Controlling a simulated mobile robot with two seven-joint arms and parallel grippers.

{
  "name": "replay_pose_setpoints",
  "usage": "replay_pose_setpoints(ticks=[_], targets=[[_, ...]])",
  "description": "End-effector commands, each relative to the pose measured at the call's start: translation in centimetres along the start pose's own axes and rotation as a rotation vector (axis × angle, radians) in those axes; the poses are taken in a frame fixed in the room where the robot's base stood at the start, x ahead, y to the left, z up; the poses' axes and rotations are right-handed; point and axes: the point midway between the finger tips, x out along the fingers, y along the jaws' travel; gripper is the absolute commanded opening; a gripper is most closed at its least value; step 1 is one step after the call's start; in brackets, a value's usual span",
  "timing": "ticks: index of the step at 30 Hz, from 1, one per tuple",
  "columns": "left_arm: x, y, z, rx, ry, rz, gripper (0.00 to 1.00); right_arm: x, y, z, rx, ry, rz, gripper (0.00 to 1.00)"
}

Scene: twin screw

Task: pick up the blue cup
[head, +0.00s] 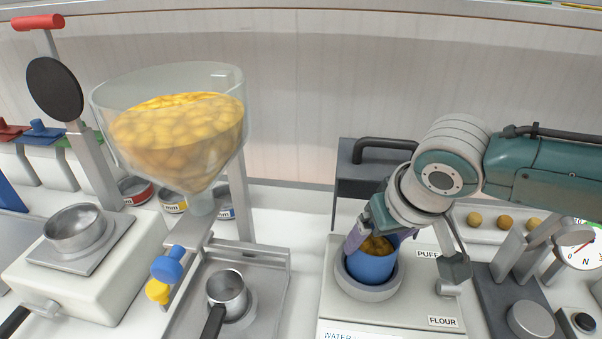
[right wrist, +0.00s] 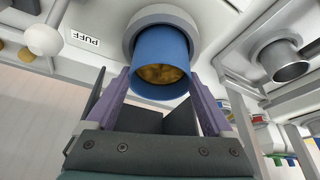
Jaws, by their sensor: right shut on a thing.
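The blue cup (head: 371,269) stands upright in a grey ring holder (head: 367,294) on the white machine at the right of centre in the head view. It holds yellow-brown contents. In the right wrist view the cup (right wrist: 150,44) is between the purple fingers, with its open end toward the camera. My right gripper (head: 379,240) reaches down from the right and is shut on the cup, a finger on each side. The cup still appears to be in the ring. My left gripper is out of view.
A clear hopper (head: 180,130) of yellow pieces stands at the left, with a small metal pot (head: 227,290) below it. A dark box with a black handle (head: 385,146) is behind the cup. A dial (head: 580,245) stands at the far right.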

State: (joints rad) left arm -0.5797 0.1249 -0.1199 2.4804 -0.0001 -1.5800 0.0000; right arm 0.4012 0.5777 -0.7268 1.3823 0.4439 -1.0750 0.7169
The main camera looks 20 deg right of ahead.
Motion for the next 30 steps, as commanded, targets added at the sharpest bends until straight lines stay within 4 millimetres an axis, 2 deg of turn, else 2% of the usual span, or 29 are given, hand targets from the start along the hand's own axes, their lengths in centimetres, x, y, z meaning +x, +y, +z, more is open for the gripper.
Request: replay_pose_setpoints(ticks=[2, 17, 30], targets=[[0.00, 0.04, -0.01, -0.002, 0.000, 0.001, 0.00, 0.00, 0.02, 0.01, 0.000, 0.000, 0.000, 0.56], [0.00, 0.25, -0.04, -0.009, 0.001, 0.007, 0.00, -0.01, 0.02, 0.01, 0.000, 0.000, 0.000, 0.00], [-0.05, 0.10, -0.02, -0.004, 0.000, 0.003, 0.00, -0.68, -0.02, -0.34, 0.000, 0.002, -0.001, 0.00]])
